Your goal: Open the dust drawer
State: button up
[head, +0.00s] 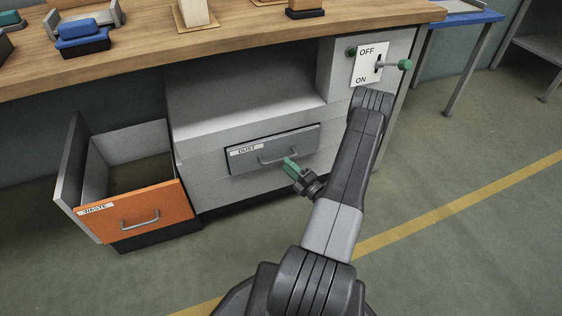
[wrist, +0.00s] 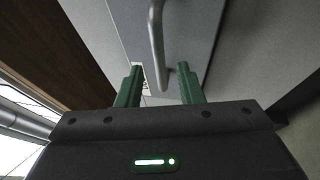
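The dust drawer (head: 252,150) is a grey-blue front with a white DUST label and a metal bar handle (head: 285,152). It looks shut, close to flush in the grey cabinet. My gripper (head: 291,168) is just in front of the drawer, close to the handle. In the wrist view, the green fingertips (wrist: 157,72) are apart, and the dust drawer's handle (wrist: 157,45) runs down between or just beyond them. I see no grip on the handle, and whether a finger touches it I cannot tell.
An orange WASTE drawer (head: 140,212) stands open at the left, empty as far as I see. Above is a wooden worktop (head: 230,33) with blocks on it. An OFF/ON switch panel (head: 366,64) with a green-tipped lever is at the upper right. The green floor (head: 450,240) is clear.

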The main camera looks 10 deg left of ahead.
aim_at(281, 159)
jog(key=shift+b+x, duration=0.3)
jog(key=shift+x, duration=2.05)
grip_shut()
